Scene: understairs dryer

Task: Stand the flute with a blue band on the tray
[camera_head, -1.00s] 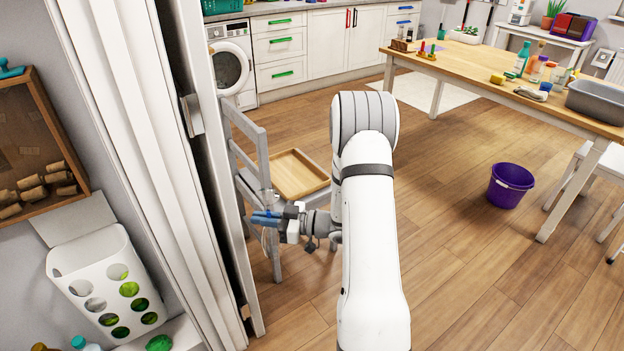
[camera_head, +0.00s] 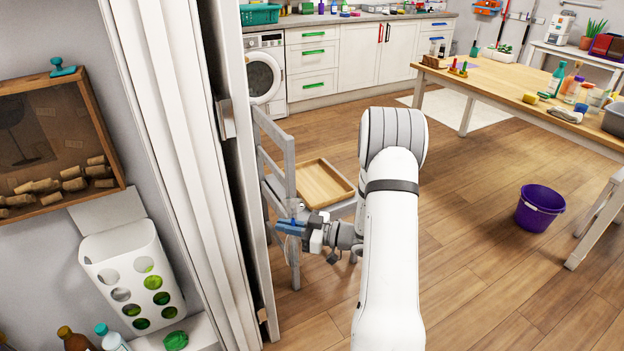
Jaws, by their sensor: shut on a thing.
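My gripper (camera_head: 292,227) is in front of the grey chair, at the left end of my white arm. It is shut on a clear flute (camera_head: 283,248), which hangs partly hidden by the fingers; its bowl shows faintly against the chair. I cannot make out a blue band apart from the blue fingers. The wooden tray (camera_head: 345,192) lies on the seat of the grey chair (camera_head: 270,150), beyond and to the right of my gripper. The tray looks empty.
A white folding door (camera_head: 185,130) stands close on the left of my gripper. A purple bucket (camera_head: 538,210) is on the floor at the right, near the wooden table (camera_head: 500,88). The floor between my arm and the bucket is clear.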

